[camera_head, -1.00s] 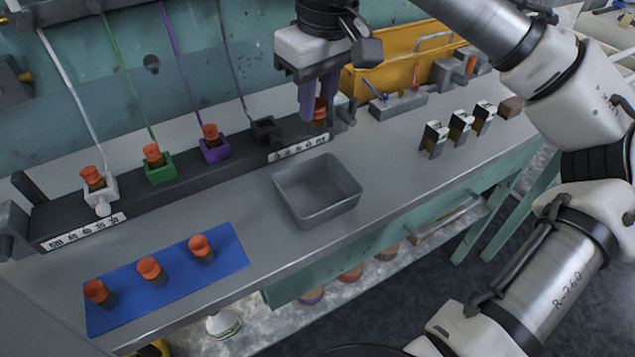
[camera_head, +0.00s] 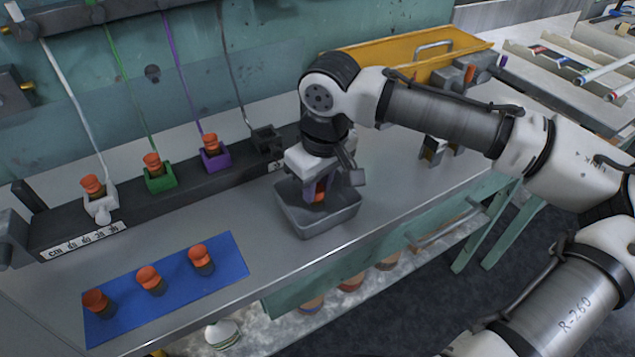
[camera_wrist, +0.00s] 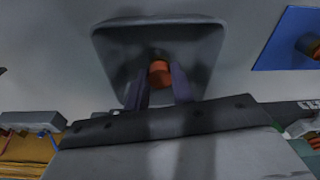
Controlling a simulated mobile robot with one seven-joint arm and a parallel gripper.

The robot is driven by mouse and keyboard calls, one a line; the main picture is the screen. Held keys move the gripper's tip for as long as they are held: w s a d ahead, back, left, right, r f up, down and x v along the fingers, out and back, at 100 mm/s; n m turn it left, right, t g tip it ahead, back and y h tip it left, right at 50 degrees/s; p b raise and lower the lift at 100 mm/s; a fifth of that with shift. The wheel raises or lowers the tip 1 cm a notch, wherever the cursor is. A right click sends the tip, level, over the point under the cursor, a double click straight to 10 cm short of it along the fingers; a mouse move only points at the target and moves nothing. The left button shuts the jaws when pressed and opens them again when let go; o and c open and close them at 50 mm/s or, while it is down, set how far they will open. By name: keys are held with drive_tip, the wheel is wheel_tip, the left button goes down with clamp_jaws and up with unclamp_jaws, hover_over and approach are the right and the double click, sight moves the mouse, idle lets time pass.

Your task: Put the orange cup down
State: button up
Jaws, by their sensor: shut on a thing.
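An orange cup (camera_head: 319,196) is between the fingers of my gripper (camera_head: 319,188), which is shut on it. The orange top of the cup also shows in the wrist view (camera_wrist: 160,73), between the two purple-grey fingers (camera_wrist: 160,88). The gripper points down over the grey tray (camera_head: 318,225), with the cup inside the tray's outline. I cannot tell whether the cup touches the tray's floor. The tray's rim also surrounds the cup in the wrist view (camera_wrist: 205,30).
Several other orange-topped cups stand about: some on the blue mat (camera_head: 215,285), others in the white (camera_head: 100,197), green (camera_head: 160,178) and purple (camera_head: 215,158) holders on the dark rail. The black holder (camera_head: 266,138) looks empty. A yellow bin (camera_head: 375,55) stands behind. Bare counter lies left of the tray.

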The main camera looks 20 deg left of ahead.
drive_tip(key=shift+f, duration=0.15)
drive_tip(key=o, duration=1)
drive_tip(key=r, duration=0.4)
drive_tip(key=d+r, duration=0.1)
drive_tip(key=r, duration=0.7)
drive_tip(key=shift+s+d+r, duration=0.15)
drive_tip(key=shift+s, duration=0.2)
